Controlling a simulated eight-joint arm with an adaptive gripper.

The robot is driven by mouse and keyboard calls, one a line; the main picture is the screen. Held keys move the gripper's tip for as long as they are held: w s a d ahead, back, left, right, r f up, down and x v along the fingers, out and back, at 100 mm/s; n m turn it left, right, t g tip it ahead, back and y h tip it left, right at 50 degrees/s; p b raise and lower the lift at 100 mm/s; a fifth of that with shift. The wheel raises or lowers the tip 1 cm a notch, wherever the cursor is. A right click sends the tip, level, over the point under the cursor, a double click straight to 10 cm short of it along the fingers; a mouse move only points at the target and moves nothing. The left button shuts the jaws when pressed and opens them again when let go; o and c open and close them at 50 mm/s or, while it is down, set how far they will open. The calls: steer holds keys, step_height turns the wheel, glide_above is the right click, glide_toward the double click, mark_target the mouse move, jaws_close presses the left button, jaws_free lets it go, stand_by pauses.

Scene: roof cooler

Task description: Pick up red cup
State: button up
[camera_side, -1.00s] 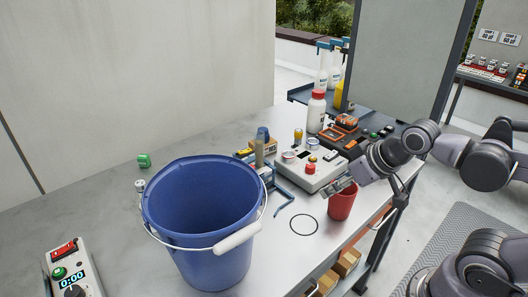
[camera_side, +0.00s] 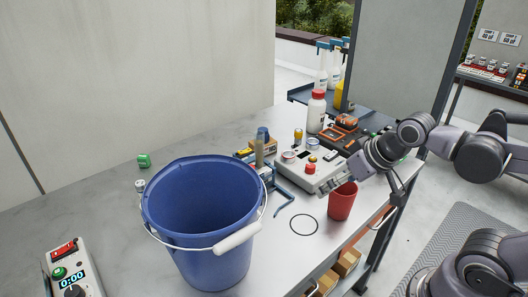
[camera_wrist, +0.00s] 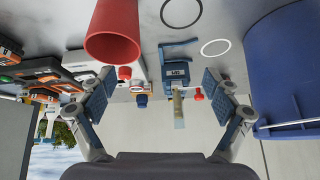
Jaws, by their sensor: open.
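The red cup (camera_side: 342,202) stands upright near the table's right front edge in the side view. In the wrist view the red cup (camera_wrist: 112,32) shows at the upper left, close to the left finger. My gripper (camera_side: 338,183) is just above and behind the cup's rim in the side view. In the wrist view my gripper (camera_wrist: 160,82) is open, with its fingers wide apart and nothing held between them. The cup is outside the space between the fingers, and I see no clear contact.
A large blue bucket (camera_side: 205,215) stands left of the cup. A blue clamp (camera_side: 287,193) and a grey control box (camera_side: 312,178) with a red button lie behind.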

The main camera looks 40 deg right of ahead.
mark_target(341, 201)
steer(key=w+d+m+g, duration=0.2)
steer(key=d+m+g, duration=0.4)
steer(key=m, duration=0.9)
steer(key=shift+s+f, duration=0.2)
steer(key=shift+f, duration=5.1)
steer(key=shift+c, duration=0.3)
steer(key=c, duration=1.1)
